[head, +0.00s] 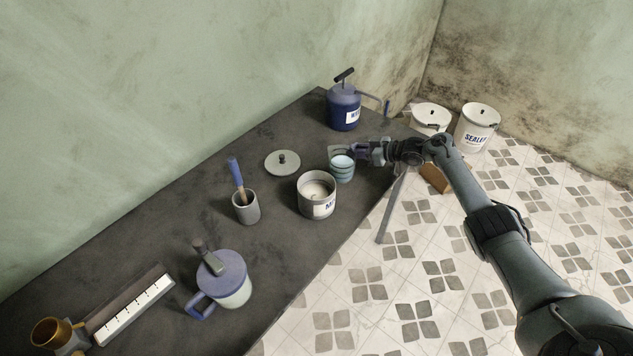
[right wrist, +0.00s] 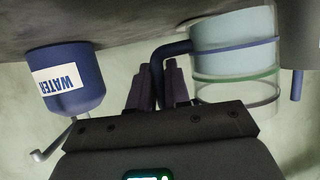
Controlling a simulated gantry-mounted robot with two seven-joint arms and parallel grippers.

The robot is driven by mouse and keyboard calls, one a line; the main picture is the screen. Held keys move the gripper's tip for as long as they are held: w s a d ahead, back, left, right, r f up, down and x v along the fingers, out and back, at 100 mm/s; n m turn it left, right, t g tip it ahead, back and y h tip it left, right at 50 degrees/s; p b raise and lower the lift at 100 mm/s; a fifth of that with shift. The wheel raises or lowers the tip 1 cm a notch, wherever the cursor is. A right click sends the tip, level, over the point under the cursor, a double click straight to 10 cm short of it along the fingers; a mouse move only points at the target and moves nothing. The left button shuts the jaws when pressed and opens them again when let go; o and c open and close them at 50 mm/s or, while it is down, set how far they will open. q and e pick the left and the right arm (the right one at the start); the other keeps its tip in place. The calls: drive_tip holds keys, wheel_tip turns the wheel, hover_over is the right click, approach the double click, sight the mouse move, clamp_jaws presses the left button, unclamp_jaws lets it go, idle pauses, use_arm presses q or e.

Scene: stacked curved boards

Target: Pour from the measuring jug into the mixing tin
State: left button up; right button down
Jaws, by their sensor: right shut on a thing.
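The measuring jug (head: 342,170) is a small clear vessel with pale blue contents and coloured bands. My right gripper (head: 362,152) is shut on its dark blue handle; the right wrist view shows the fingers (right wrist: 157,85) around the handle beside the jug (right wrist: 232,62). The jug looks upright; whether it touches the worktop I cannot tell. The mixing tin (head: 317,204) is a grey open pot with a partly visible label, standing just left of and nearer than the jug. Pale contents (head: 317,188) show inside it. My left gripper is out of view.
A blue water can (head: 343,107) stands behind the jug. A grey lid (head: 282,163), a pot (head: 246,210) with a blue-handled tool, and a lidded blue-handled vessel (head: 232,290) are on the dark worktop (head: 150,245). White buckets (head: 477,130) stand beyond its far end.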

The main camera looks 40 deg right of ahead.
sight(352, 148)
drive_tip(key=a+r+n+p, duration=0.1)
drive_tip(key=r+p, duration=0.2)
drive_tip(key=p, duration=0.1)
drive_tip(key=a+r+n+h+p, duration=0.1)
drive_tip(key=r+p, duration=0.2)
drive_tip(key=p, duration=0.2)
drive_tip(key=a+r+h+p, duration=0.1)
drive_tip(key=r+p, duration=0.2)
drive_tip(key=p, duration=0.2)
drive_tip(key=shift+s+n, duration=0.3)
drive_tip(key=shift+n, duration=0.1)
drive_tip(key=shift+f, duration=0.3)
drive_tip(key=shift+r, duration=0.15)
drive_tip(key=shift+r+h+p, duration=0.2)
drive_tip(key=shift+h+p, duration=0.1)
drive_tip(key=shift+p, duration=0.05)
drive_tip(key=shift+a+r+p, duration=0.15)
drive_tip(key=shift+r+p, duration=0.1)
drive_tip(key=shift+p, duration=0.05)
drive_tip(key=shift+a+r+n+p, duration=0.2)
drive_tip(key=shift+r+n+p, duration=0.15)
drive_tip(key=shift+p, duration=0.2)
drive_tip(key=shift+r, duration=0.1)
drive_tip(key=shift+s+a+r, duration=0.1)
